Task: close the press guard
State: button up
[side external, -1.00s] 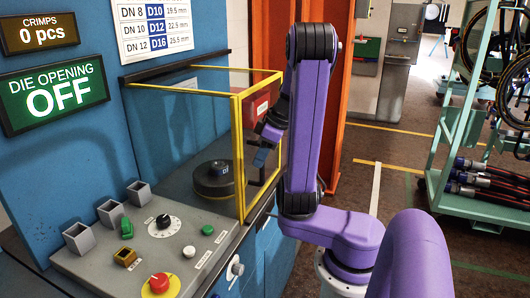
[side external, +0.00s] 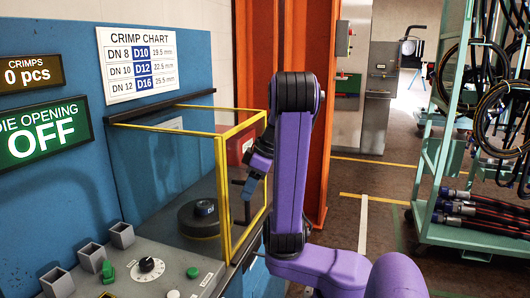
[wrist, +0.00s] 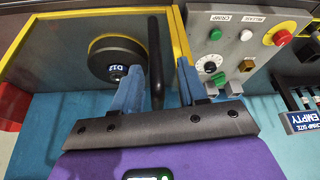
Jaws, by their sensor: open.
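The press guard (side external: 223,195) is a clear box with a yellow frame, around the black round die marked D12 (side external: 200,217). I cannot tell for sure how far it stands open. In the wrist view the yellow frame (wrist: 181,35) runs beside the die (wrist: 112,58). A black bar handle (wrist: 156,62) shows between the blue fingers of my gripper (wrist: 160,75). The fingers are apart, and I see no clear contact with the bar. In the side view my gripper (side external: 249,188) points down by the guard's right-hand panel, which partly overlaps it.
A control panel (wrist: 232,50) with a red button (wrist: 281,38), a dial and small square holders lies beside the guard. An orange post (side external: 322,120) stands behind my arm. A green hose rack (side external: 428,190) is at the right, with open floor between.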

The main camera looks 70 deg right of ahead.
jog(key=v, duration=1.4)
jog(key=shift+r, duration=0.2)
jog(key=shift+a, duration=0.1)
jog(key=w+a+f+n+g+y, duration=0.1)
jog(key=w+a+f+n+g, duration=0.15)
jog(key=a, duration=0.45)
jog(key=w+a+f+n+g+y, duration=0.1)
jog(key=w+a+f+n, duration=0.1)
jog(key=w+a+n, duration=0.3)
jog(key=s+a+f+n+h, duration=0.2)
jog(key=s+a+f+n, duration=0.1)
jog(key=s+a+f, duration=0.8)
notch_tip(320, 180, down, 3)
jog(key=shift+s+f+g+h, duration=0.1)
jog(key=shift+s+g+h, duration=0.25)
jog(key=shift+s, duration=0.8)
